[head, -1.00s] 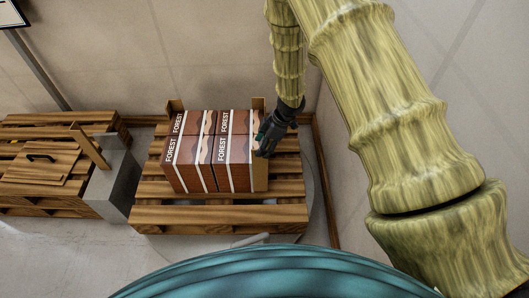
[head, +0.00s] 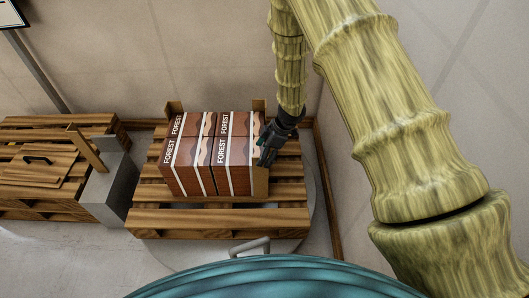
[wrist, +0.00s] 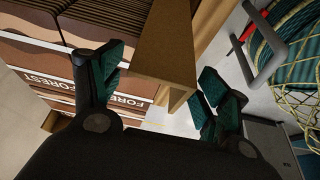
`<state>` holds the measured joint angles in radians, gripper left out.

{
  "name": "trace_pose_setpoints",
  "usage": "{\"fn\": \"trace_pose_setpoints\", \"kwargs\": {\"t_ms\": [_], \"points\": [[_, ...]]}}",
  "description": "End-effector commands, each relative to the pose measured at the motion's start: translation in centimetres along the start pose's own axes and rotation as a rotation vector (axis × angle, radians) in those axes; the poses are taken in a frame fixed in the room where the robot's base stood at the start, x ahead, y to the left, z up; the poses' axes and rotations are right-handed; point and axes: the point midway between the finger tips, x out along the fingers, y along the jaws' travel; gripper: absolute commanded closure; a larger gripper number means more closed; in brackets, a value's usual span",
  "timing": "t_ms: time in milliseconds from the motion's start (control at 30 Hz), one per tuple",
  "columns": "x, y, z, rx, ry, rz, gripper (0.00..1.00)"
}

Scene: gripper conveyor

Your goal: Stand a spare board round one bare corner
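A stack of brown boxes marked FOREST (head: 193,168) sits on a wooden pallet (head: 215,219). Corner boards stand at its back left (head: 174,107) and back right (head: 258,105) corners. Another brown board (head: 260,182) stands upright at the front right corner. The front left corner looks bare. My gripper (head: 264,160) is at the front right corner. In the wrist view my gripper (wrist: 157,88) has its teal fingers spread on either side of the board (wrist: 163,48), and it looks open. A spare board (head: 88,149) stands tilted in a grey holder at the left.
The grey holder (head: 113,190) stands between the pallets. Walls close off the back and right. Floor shows free at the front left.

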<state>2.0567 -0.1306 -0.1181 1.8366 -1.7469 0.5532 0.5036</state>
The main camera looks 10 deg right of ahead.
Motion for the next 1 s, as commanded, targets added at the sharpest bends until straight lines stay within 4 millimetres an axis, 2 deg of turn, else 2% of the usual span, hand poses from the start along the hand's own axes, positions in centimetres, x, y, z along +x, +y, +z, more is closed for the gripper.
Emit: {"fn": "trace_pose_setpoints", "kwargs": {"t_ms": [367, 1000], "points": [[-0.5, 0.0, -0.1, 0.000, 0.000, 0.000, 0.24], [-10.8, 0.0, -0.1, 0.000, 0.000, 0.000, 0.24]]}}
